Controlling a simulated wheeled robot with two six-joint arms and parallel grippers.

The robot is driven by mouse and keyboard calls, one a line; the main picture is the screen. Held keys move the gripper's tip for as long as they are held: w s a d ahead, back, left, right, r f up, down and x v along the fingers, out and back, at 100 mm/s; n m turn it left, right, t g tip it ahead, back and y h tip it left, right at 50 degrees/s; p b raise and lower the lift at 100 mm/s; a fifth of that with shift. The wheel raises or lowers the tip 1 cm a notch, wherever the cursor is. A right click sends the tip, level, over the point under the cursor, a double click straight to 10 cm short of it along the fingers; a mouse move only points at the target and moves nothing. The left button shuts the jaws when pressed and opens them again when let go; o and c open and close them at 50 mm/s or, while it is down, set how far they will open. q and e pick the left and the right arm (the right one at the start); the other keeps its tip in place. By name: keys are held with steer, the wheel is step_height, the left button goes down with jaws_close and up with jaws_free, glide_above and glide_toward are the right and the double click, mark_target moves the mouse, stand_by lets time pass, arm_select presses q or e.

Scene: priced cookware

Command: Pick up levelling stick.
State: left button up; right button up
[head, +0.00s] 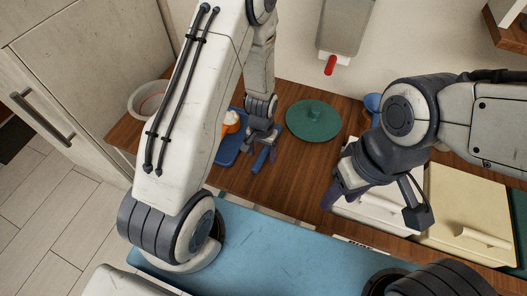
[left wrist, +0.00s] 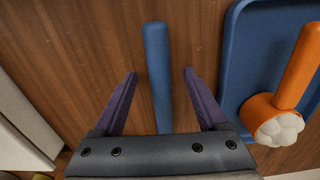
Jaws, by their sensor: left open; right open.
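A blue rod, which looks like the levelling stick (left wrist: 158,75), lies on the brown wooden counter. In the left wrist view it runs upright between the two purple fingers of my open left gripper (left wrist: 160,85), with bare wood on both sides of it. Its near end is hidden by the gripper body. In the head view a short part of the stick (head: 260,159) shows by my left gripper (head: 262,148). My right gripper (head: 340,192) is open and empty, above the counter's front edge near the white box.
A blue tray (left wrist: 233,65) with an orange-handled, white-ended tool (left wrist: 288,95) is right beside the stick. A green lid (head: 313,120) lies right of my left gripper. A white bowl (head: 148,98) stands at the left end. Cream panels (head: 460,205) are at the right.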

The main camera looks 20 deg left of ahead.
arm_select(q)
steer(key=shift+f, duration=0.1)
jaws_close()
stand_by(0.3)
